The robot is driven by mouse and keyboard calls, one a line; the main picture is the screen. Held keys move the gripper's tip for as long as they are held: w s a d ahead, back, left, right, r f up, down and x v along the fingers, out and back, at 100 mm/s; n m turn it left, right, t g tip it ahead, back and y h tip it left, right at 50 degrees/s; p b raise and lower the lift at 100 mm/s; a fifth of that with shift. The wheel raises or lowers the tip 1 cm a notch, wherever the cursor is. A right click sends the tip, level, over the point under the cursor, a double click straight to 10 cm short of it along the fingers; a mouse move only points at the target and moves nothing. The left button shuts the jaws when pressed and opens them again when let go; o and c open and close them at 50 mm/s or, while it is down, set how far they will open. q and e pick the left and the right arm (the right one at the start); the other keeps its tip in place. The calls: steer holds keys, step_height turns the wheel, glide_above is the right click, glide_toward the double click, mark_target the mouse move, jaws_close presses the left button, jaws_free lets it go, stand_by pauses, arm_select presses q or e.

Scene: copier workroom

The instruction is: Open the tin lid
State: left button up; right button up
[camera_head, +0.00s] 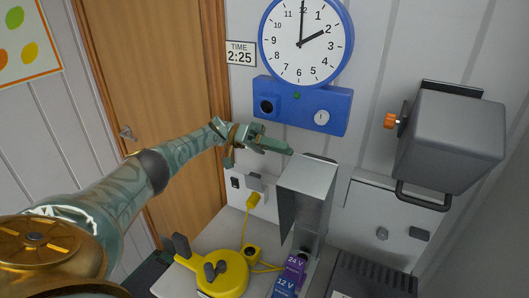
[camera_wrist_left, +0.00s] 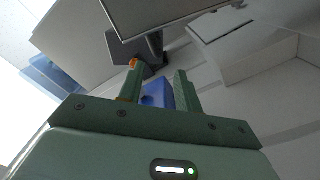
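My left gripper (camera_head: 278,147) is raised in front of the wall, just above and left of the top of an upright grey sheet-metal box (camera_head: 308,178). In the left wrist view its two fingers (camera_wrist_left: 158,80) stand apart, and I see nothing gripped between them. A blue shape (camera_wrist_left: 157,95) shows in the gap, seemingly behind the fingers. A grey closed box (camera_head: 450,140) with a dark handle and an orange knob (camera_head: 390,121) hangs on the wall at the right. I cannot tell which of these is the tin. My right gripper is in neither view.
A blue panel (camera_head: 300,106) and a clock (camera_head: 305,40) are on the wall behind the gripper. A wooden door (camera_head: 150,90) is at the left.

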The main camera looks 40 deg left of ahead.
arm_select(q)
steer(key=b+v, duration=0.3)
steer(key=v, duration=0.2)
steer(key=shift+a, duration=0.4)
